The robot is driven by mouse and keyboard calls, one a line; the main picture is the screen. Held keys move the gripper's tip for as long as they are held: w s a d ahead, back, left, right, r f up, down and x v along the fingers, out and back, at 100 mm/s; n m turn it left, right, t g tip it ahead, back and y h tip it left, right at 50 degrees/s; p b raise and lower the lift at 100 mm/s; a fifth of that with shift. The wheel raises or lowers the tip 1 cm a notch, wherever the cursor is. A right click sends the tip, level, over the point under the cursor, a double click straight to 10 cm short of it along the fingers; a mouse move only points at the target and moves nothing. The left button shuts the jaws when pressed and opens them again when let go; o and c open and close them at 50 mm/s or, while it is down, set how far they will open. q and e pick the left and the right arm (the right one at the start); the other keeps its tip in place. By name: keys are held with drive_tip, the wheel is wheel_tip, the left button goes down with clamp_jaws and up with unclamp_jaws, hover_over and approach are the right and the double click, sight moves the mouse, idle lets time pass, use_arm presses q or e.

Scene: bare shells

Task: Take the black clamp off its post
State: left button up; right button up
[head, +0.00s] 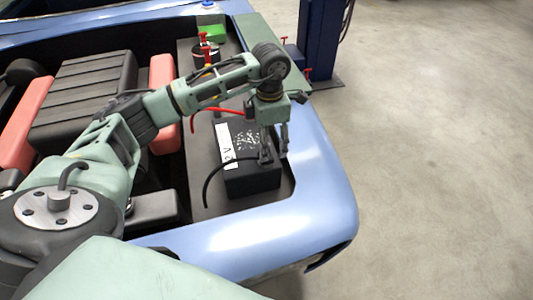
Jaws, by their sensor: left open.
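The black clamp (264,157) sits at the end of a thin black cable (214,178), on the top of a black battery (252,182) with a white label. Its post is not clearly visible. My left gripper (275,151) points down over the right part of the battery. Its fingers are open, and one fingertip is close beside the clamp. I cannot tell whether they touch. My right gripper is not in view.
A red cable (217,111) runs behind the battery. The blue car body (310,190) curves around the bay at the right and front. Red-handled items (204,52) and a green box (211,33) are farther back. A blue lift post (320,40) stands beyond.

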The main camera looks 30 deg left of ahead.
use_arm(q)
drive_tip(key=f+p, duration=0.1)
drive_tip(key=f, duration=0.1)
drive_tip(key=a+f+p, duration=0.1)
drive_tip(key=f, duration=0.1)
drive_tip(key=shift+s+f, duration=0.1)
drive_tip(key=shift+f, duration=0.5)
drive_tip(key=shift+c, duration=0.2)
drive_tip(key=c, duration=1.2)
drive_tip(key=shift+r, duration=0.1)
